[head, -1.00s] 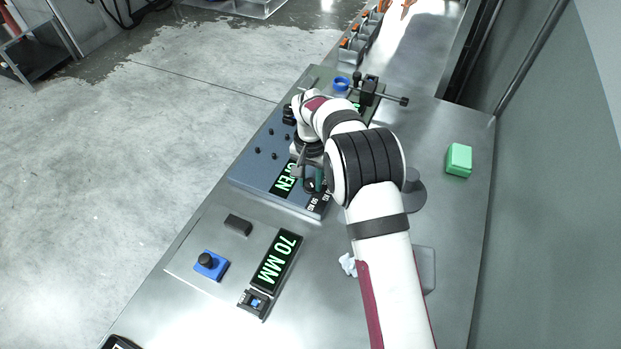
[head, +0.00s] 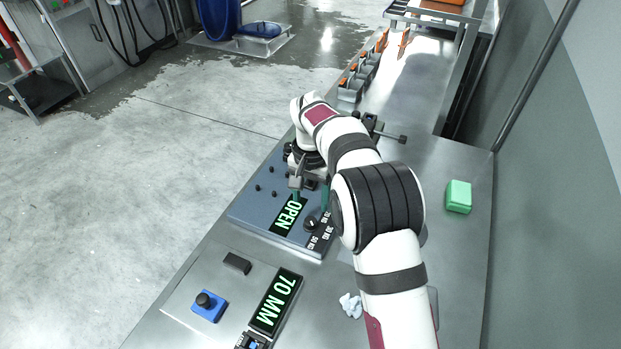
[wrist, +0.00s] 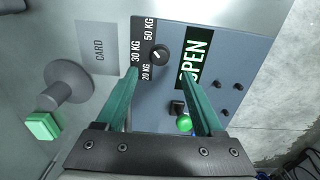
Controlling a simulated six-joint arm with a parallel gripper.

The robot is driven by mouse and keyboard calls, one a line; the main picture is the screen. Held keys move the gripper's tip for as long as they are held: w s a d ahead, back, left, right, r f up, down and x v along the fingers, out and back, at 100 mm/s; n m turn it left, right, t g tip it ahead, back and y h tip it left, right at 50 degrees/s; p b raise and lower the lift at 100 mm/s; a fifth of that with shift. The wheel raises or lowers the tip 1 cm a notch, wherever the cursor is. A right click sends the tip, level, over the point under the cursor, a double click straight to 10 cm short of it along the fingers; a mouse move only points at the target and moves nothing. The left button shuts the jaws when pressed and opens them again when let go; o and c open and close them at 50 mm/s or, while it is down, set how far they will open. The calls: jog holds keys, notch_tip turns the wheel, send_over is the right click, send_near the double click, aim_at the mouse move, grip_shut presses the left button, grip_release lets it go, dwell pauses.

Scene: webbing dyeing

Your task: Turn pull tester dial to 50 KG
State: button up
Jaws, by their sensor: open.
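The pull tester (head: 258,212) is a blue-grey panel on the metal bench. Its black round dial (head: 311,223) sits near the panel's front right corner and also shows in the wrist view (wrist: 160,55). Labels for 20, 30 and 50 KG stand beside the dial. A small pale mark shows on the knob, but I cannot tell surely which label it points at. My gripper (head: 311,199) is open and empty above the panel. In the wrist view its two green fingers (wrist: 160,74) are spread, with the dial between and beyond their tips, apart from them.
An OPEN display (head: 288,215) lies beside the dial. Small black knobs and a green button (wrist: 184,123) are on the panel. A 70 MM display (head: 275,302), a blue button box (head: 209,305) and a crumpled white scrap (head: 351,305) lie in front. A green block (head: 458,196) lies right.

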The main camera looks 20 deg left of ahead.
notch_tip(320, 180, up, 8)
jog(key=shift+f, duration=0.1)
jog(key=s+d+r+m, duration=0.1)
jog(key=s+d+r, duration=0.25)
jog(key=d, duration=0.45)
jog(key=s+d+r+m, duration=0.1)
jog(key=s+d+r, duration=0.25)
jog(key=d, duration=0.45)
jog(key=s+d+f+m, duration=0.1)
jog(key=s+d, duration=0.2)
jog(key=s, duration=0.4)
jog(key=s+d+f+m+y, duration=0.1)
jog(key=s+d+f, duration=0.1)
jog(key=s+d, duration=0.2)
jog(key=s+d+f+m, duration=0.1)
jog(key=s+d, duration=0.3)
jog(key=s, duration=0.6)
jog(key=shift+s+d+f+m+y, duration=0.15)
jog(key=shift+s+f+m+y, duration=0.1)
jog(key=shift+s+m+y, duration=0.15)
